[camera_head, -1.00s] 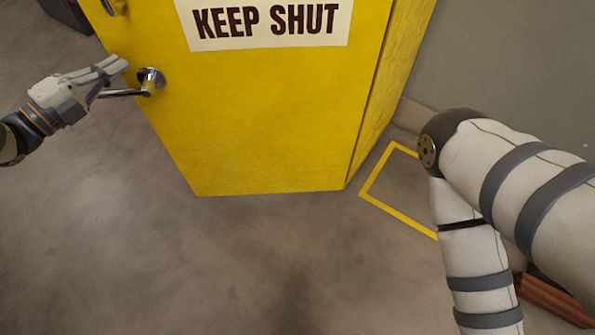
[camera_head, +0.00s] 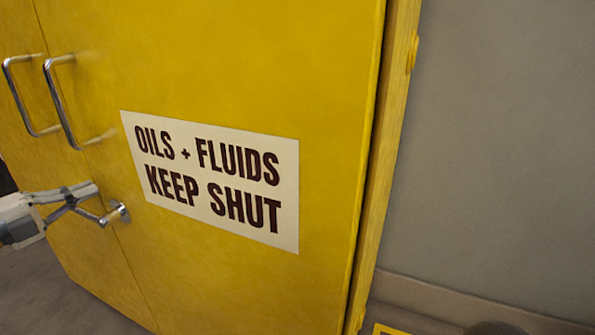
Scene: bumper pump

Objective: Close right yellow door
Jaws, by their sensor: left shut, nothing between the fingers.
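The right yellow door (camera_head: 240,60) fills the middle of the head view, with a white "OILS + FLUIDS KEEP SHUT" sign (camera_head: 212,180) on it. It looks roughly flush with the left yellow door (camera_head: 75,195) along their seam; I cannot tell if it is fully shut. My right gripper is out of view.
Two metal bar handles (camera_head: 62,105) flank the door seam. The yellow cabinet side (camera_head: 393,130) runs down the right, beside a grey wall (camera_head: 500,150) with a baseboard. Grey floor (camera_head: 45,305) shows at lower left. Yellow floor tape (camera_head: 390,330) shows at bottom.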

